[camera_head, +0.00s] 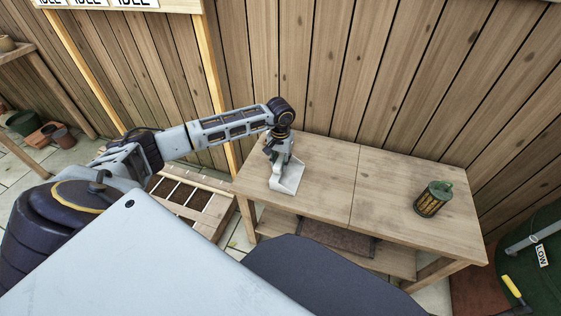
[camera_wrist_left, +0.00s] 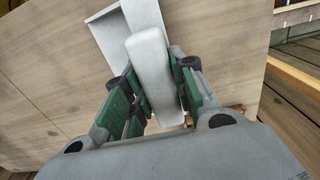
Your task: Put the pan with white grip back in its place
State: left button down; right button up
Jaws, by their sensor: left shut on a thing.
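The pan (camera_head: 287,178) is a light grey dustpan with a white grip (camera_wrist_left: 150,65). It is at the left end of the wooden table (camera_head: 325,196). I cannot tell whether it rests on the top or hangs just above it. My left gripper (camera_head: 277,149) is above the pan, pointing down. In the left wrist view its green-padded fingers are shut on the white grip, one on each side, and the pan's scoop (camera_wrist_left: 105,32) shows beyond the grip. My right gripper is not in view.
A green and amber lantern (camera_head: 433,199) stands on the table's right half. The tabletop between it and the pan is clear. A plank fence (camera_head: 330,75) rises behind. A wooden tray with soil cells (camera_head: 182,193) lies left of the table. A "LOW" tag (camera_head: 542,256) is at far right.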

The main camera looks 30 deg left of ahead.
pick_arm(q)
jog(key=c, duration=1.1)
grip_release()
jog(key=shift+f, duration=0.1)
jog(key=shift+r, duration=6.05)
jog(key=shift+s+f, duration=0.1)
